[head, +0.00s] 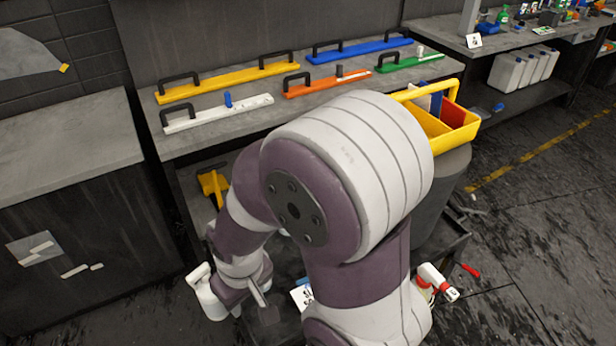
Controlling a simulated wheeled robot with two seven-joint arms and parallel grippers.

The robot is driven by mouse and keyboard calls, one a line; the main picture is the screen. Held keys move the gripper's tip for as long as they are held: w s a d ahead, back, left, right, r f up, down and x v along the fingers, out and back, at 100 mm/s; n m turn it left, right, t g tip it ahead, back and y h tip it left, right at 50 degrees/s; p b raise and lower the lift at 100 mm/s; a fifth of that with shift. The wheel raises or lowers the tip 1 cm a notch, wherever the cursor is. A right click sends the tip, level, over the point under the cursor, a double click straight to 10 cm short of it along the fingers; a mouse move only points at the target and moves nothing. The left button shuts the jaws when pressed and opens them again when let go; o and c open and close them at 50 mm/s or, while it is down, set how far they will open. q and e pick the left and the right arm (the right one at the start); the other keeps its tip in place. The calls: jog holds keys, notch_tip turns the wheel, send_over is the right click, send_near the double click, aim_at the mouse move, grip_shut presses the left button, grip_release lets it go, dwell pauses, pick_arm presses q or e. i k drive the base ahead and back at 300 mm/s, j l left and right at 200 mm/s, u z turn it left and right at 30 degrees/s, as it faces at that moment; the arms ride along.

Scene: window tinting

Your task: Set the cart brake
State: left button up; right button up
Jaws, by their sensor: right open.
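The dark cart (455,243) stands in the middle, mostly hidden behind my right arm; part of its edge shows at the right. I cannot make out its brake for certain. A small red piece (470,270) shows low beside the cart's right side; I cannot tell whether it belongs to the cart. My right gripper (262,304) points down at the cart's left part, near a white spray bottle (207,294). It is open, and I see nothing held in it. My left gripper is out of view.
A bench behind carries several coloured bars with handles (230,80). A yellow caddy (462,132) sits on a grey bin (445,195). A red-and-white spray bottle (437,283) is right of my arm. A dark cabinet (70,200) stands left. Floor at the right is largely clear.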

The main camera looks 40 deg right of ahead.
aim_at(468, 271)
jog(key=z, duration=2.8)
jog(key=i+l+u, duration=0.15)
jog(key=u, duration=1.1)
jog(key=l+u, duration=0.45)
jog(key=l, duration=0.5)
jog(key=l+u, duration=0.5)
jog(key=l, duration=0.5)
jog(key=k+l, duration=0.1)
jog(key=l, duration=0.4)
